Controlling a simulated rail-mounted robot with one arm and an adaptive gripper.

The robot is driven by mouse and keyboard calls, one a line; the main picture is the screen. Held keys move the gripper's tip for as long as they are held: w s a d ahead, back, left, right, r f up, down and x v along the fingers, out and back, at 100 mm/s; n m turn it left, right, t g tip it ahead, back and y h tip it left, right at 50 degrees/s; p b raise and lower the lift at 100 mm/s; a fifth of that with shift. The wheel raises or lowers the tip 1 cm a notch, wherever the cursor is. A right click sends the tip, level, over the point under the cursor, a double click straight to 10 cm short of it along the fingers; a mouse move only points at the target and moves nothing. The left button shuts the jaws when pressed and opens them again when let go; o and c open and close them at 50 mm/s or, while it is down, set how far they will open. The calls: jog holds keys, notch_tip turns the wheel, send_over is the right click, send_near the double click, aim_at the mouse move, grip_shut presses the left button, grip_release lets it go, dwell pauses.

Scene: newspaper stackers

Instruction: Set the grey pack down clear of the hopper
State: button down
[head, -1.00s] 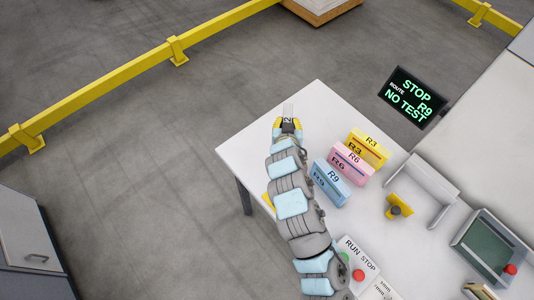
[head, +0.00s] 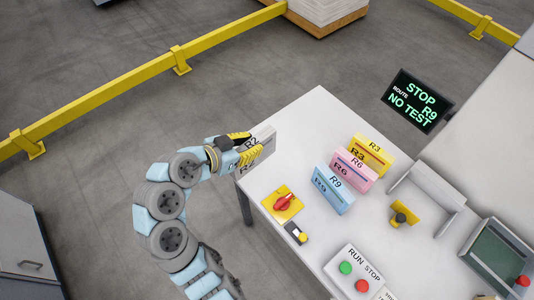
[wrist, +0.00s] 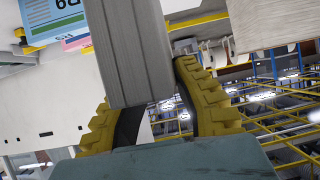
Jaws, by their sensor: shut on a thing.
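The grey pack (head: 265,139), marked R2, is held at the left edge of the white table. In the wrist view the grey pack (wrist: 130,45) fills the space between the yellow ribbed fingers. My gripper (head: 246,146) is shut on it from the left; in the wrist view my gripper (wrist: 152,108) has a finger on each side. I cannot tell whether the pack's underside touches the table. A white walled holder (head: 437,208) at the right of the table may be the hopper; the pack is well apart from it.
Blue R9 (head: 332,192), pink R6 (head: 353,172) and yellow R3 (head: 371,154) packs stand in a row mid-table. A red knob on a yellow plate (head: 283,204) and a run/stop box (head: 357,272) are nearer. The table's far left corner (head: 315,110) is bare.

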jog(key=shift+s+a+g, duration=0.3)
jog(key=shift+s, duration=0.4)
jog(key=w+d+f, duration=0.2)
jog(key=w+f, duration=0.4)
jog(key=w+d+f+p, duration=0.1)
jog(key=w+d+f, duration=0.1)
jog(key=w+f, duration=0.5)
jog(key=shift+d+m, duration=0.3)
jog(key=shift+d, duration=0.05)
jog(key=shift+f, duration=0.15)
jog(key=c, duration=1)
grip_release()
jog(key=shift+o, duration=0.2)
